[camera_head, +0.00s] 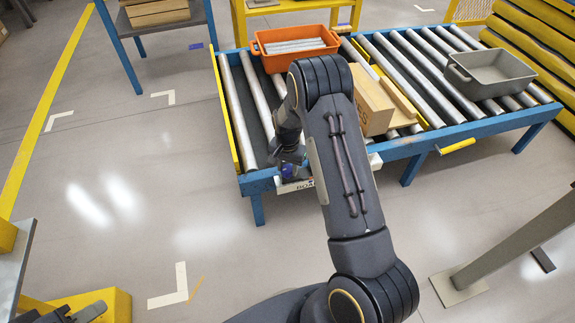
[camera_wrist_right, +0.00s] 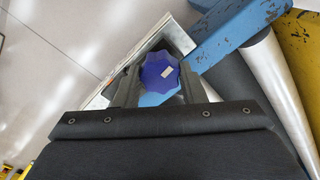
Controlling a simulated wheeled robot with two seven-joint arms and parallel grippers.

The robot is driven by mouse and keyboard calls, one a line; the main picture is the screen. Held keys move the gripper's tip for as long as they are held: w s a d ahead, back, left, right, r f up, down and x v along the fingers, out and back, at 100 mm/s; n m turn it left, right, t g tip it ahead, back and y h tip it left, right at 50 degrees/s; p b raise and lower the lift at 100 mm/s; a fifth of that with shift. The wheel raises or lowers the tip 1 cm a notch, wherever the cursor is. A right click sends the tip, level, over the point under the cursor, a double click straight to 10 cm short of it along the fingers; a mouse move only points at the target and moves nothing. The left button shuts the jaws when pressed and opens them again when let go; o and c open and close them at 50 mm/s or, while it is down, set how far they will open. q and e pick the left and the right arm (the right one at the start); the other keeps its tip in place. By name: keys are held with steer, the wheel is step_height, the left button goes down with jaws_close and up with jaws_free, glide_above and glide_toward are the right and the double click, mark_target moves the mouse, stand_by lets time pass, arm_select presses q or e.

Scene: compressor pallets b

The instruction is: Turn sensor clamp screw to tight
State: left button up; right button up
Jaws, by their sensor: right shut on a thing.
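The clamp screw has a blue lobed knob (camera_wrist_right: 160,72) with a small pale mark on its face, seen in the right wrist view. My right gripper (camera_wrist_right: 158,80) has its two dark fingers on either side of the knob and is shut on it. In the head view my right arm reaches down to the near-left corner of the roller conveyor, where a bit of the blue knob (camera_head: 288,170) shows beside the right gripper (camera_head: 290,158). The sensor bracket behind the knob is mostly hidden.
The blue-framed roller conveyor (camera_head: 470,124) carries an orange crate (camera_head: 262,50), a cardboard box (camera_head: 368,98) and a grey tray (camera_head: 482,84). A grey post with a base plate (camera_head: 458,286) stands at right. Open floor lies left of the conveyor.

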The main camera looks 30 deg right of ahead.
mark_target(287, 169)
steer(key=shift+m, duration=0.5)
steer(key=o, duration=1)
step_height(287, 169, up, 8)
steer(key=p, duration=0.2)
steer(key=shift+f+p, duration=0.1)
steer(key=shift+p, duration=0.3)
